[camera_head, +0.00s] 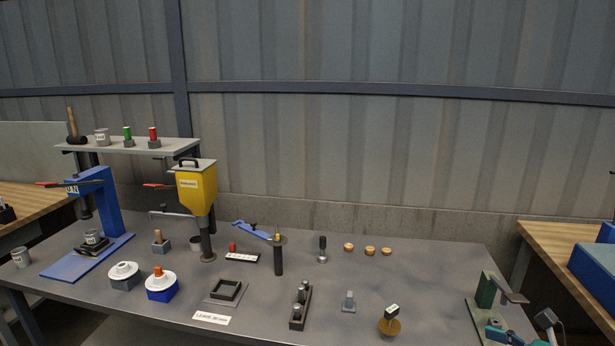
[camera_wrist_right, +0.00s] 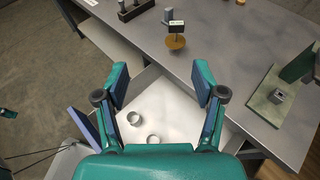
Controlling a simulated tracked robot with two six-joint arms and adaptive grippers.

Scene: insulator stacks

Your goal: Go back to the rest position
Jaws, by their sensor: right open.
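My right gripper (camera_head: 503,335) shows at the lower right of the head view, by the front right edge of the grey table (camera_head: 440,275). In the right wrist view, my right gripper (camera_wrist_right: 160,80) is open, with its two teal fingers spread wide and nothing between them. The fingers lie over a pale surface in front of the table edge. A white insulator piece (camera_head: 123,269) sits on a grey block, and another with an orange top (camera_head: 161,279) sits on a blue block, both at the front left of the table.
A green stand (camera_head: 487,290) is close to my right gripper. A brown disc with a small tagged post (camera_head: 389,326) stands to its left. A yellow hopper (camera_head: 196,190), blue press (camera_head: 95,205) and raised shelf (camera_head: 130,146) stand at the left.

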